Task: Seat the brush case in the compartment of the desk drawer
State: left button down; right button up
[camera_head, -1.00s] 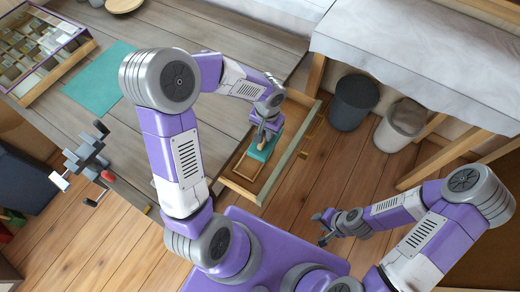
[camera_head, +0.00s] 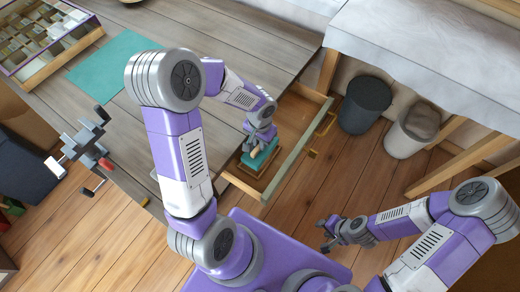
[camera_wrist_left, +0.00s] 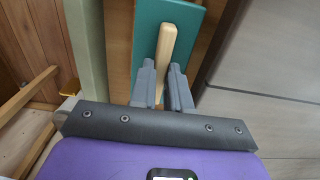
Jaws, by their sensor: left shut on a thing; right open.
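The brush case (camera_head: 263,160) is a flat teal box with a pale wooden bar on top. My left gripper (camera_head: 256,147) is shut on that bar. In the left wrist view the gripper fingers (camera_wrist_left: 162,88) stand on both sides of the bar, with the teal case (camera_wrist_left: 185,20) under them. The case is over or in the open desk drawer (camera_head: 299,153). Part of a wood-edged compartment (camera_head: 243,184) shows beside the case, toward the drawer's near end. I cannot tell whether the case touches the drawer floor. My right gripper (camera_head: 323,228) is open and empty, away from the drawer.
The grey plank desk (camera_head: 190,40) carries a teal mat (camera_head: 112,65) and a divided display box (camera_head: 45,40). A grey vise (camera_head: 82,145) is at its edge. Two bins (camera_head: 365,105) stand right of the drawer. The floor between the bins and my right arm is clear.

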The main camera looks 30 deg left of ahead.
pick_arm(q)
notch_tip(320, 180, down, 5)
jog(key=shift+r+b, duration=0.15)
jog(key=shift+b, duration=0.7)
jog(key=shift+r, duration=0.1)
jog(key=shift+f, duration=0.2)
jog(key=c, duration=1.1)
grip_release()
jog(key=shift+r, duration=0.1)
